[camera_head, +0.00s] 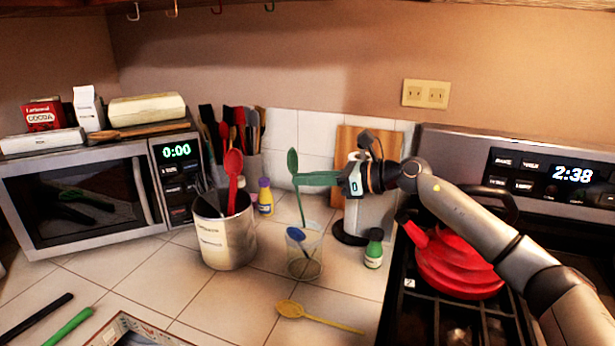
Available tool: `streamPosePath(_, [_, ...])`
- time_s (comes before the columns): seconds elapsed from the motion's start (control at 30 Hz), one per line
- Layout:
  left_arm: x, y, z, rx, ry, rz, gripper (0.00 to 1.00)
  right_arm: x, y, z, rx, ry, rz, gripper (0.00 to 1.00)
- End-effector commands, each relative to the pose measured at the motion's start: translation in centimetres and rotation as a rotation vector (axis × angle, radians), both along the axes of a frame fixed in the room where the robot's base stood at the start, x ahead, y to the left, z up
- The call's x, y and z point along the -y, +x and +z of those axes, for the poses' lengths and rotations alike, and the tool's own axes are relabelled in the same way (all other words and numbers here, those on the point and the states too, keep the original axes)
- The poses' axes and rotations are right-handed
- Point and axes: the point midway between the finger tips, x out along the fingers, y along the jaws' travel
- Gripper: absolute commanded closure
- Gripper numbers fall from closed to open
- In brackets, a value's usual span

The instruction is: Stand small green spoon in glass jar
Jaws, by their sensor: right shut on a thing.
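The small green spoon (292,161) is upright, bowl at the top, in the camera_head view. My right gripper (300,179) reaches in from the right and is shut on its handle just below the bowl. The clear glass jar (305,267) stands on the tiled counter below. The spoon's handle runs down to about the jar's rim; I cannot tell whether its tip is inside or behind it. A blue spoon-like piece (296,234) shows at the jar's mouth. My left gripper is not in view.
A metal canister (228,244) with a red spoon (233,166) stands left of the jar. A green-capped bottle (374,249) is to its right. A yellow spoon (318,316) lies in front. The stove holds a red kettle (460,262). A microwave (85,195) is at left.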

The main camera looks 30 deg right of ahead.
Motion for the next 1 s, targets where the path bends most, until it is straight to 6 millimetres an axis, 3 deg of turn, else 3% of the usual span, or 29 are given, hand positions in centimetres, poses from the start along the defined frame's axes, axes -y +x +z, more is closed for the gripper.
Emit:
streamPosePath(0.5, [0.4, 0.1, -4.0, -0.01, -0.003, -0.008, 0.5, 0.3, -0.3, -4.6, 0.001, -0.001, 0.0, 1.0])
streamPosePath(0.8, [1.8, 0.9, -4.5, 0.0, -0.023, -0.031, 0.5, 0.5, -0.5, -6.6, 0.002, 0.0, -0.001, 1.0])
streamPosePath(1.0, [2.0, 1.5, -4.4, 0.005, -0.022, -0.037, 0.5, 0.5, -0.5, -7.0, 0.002, 0.001, 0.0, 1.0])
